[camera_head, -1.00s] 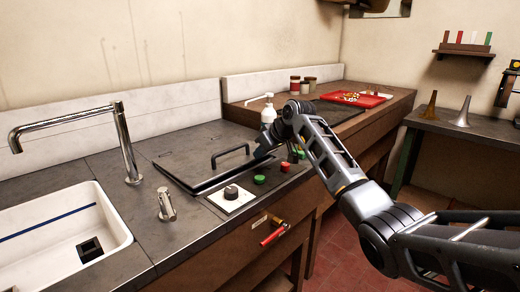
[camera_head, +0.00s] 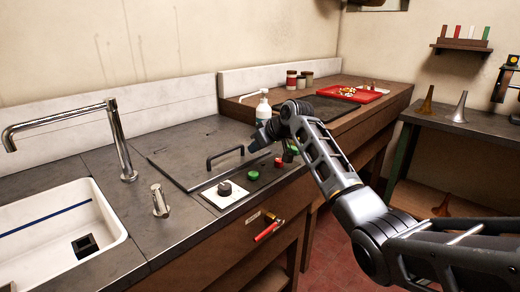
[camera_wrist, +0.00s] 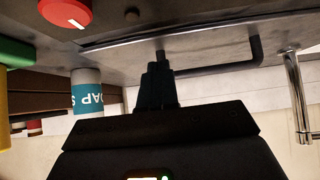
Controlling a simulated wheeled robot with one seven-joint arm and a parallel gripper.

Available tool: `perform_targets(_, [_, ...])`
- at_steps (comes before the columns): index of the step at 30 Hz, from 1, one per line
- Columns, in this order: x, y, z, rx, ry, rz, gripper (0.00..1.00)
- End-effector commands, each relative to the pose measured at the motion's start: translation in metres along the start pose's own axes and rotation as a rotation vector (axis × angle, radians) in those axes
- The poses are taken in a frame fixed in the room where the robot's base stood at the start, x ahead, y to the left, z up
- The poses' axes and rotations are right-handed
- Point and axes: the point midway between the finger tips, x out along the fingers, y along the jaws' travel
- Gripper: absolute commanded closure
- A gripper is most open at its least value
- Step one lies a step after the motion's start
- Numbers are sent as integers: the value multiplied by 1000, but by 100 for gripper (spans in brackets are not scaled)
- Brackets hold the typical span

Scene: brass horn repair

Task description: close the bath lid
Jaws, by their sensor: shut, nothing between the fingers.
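The bath lid (camera_head: 190,165) is a dark grey panel with a black bar handle (camera_head: 225,157), set in the worktop right of the sink. It lies flat, with its front edge about level with the worktop; I see no clear gap. My gripper (camera_head: 254,147) is shut and empty, just right of the handle and low over the lid's right side. In the wrist view my shut fingers (camera_wrist: 158,68) point at the lid surface, with the handle (camera_wrist: 254,48) beside them. I cannot tell whether the fingertips touch the lid.
A white control plate with a dark knob (camera_head: 224,189) and green buttons (camera_head: 253,175) sit along the front edge. A soap bottle (camera_head: 263,108) stands behind my gripper. The sink (camera_head: 50,215), its tall faucet (camera_head: 120,145) and a small tap (camera_head: 160,201) are at left.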

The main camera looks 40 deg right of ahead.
Motion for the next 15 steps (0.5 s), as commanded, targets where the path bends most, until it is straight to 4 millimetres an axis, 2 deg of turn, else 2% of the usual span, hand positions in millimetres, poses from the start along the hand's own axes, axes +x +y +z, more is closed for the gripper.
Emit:
perform_targets(1, [-9,-4,-15,-2,3,-1,100])
perform_targets(3, [-20,-2,-8,0,5,1,100])
perform_targets(9, [-64,-2,-10,-1,7,2,100])
perform_targets(15, [-93,-2,-11,-1,5,1,100])
